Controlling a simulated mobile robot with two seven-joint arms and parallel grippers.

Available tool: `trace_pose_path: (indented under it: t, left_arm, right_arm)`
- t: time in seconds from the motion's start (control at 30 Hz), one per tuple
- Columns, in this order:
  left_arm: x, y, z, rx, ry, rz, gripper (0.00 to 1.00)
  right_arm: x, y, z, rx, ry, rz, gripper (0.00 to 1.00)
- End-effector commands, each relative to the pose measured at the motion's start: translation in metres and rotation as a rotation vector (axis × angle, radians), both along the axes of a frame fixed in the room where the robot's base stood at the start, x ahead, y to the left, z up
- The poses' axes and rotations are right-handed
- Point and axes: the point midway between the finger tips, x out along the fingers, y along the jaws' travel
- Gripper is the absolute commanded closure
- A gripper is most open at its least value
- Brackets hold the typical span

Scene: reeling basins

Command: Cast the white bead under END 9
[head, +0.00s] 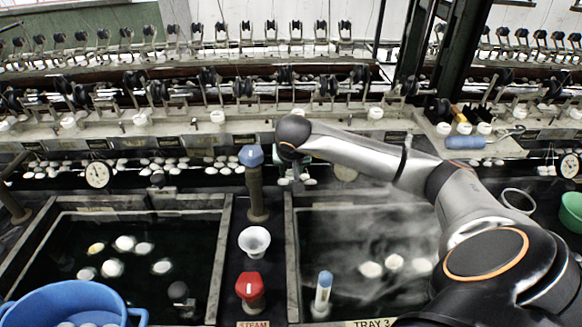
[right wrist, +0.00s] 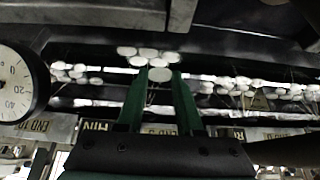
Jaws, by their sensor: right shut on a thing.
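My right gripper (head: 297,181) reaches over the dark trough at the foot of the reeling bench in the head view. In the right wrist view its two green fingers (right wrist: 160,84) are shut on a small white bead (right wrist: 160,75) between the tips. Several similar white ovals (right wrist: 145,52) lie just beyond the fingertips. The END 9 plate (right wrist: 155,131) is partly hidden behind the fingers in the right wrist view; the END 10 plate (right wrist: 32,126) is to its left. Plate lettering is too small to read in the head view. My left gripper is out of view.
A dial gauge (head: 97,174) stands left of my right gripper. The right basin (head: 291,255) steams. A blue bowl (head: 70,300) is front left.

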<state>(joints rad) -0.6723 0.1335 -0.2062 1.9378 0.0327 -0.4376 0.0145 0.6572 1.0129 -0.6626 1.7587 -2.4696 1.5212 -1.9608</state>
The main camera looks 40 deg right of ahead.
Motion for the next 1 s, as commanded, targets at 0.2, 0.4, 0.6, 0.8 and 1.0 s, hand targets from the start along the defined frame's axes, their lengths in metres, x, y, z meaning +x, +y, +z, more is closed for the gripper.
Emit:
trace_pose_path:
  t: [0.2,0.4,0.6,0.8,1.0]
  left_arm:
    - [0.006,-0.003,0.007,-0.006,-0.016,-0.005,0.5]
    - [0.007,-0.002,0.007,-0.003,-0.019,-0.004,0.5]
    - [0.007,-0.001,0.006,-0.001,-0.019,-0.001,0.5]
    - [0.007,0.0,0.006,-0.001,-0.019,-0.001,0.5]
    - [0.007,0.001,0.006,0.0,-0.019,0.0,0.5]
  right_arm:
    - [0.0,0.0,0.0,0.0,0.0,0.0,0.78]
    - [0.0,0.0,0.0,0.0,0.0,0.0,0.42]
    - [0.0,0.0,0.0,0.0,0.0,0.0,0.29]
    - [0.0,0.001,0.002,0.0,-0.001,0.0,0.29]
    - [-0.009,0.008,0.025,-0.002,-0.005,0.002,0.29]
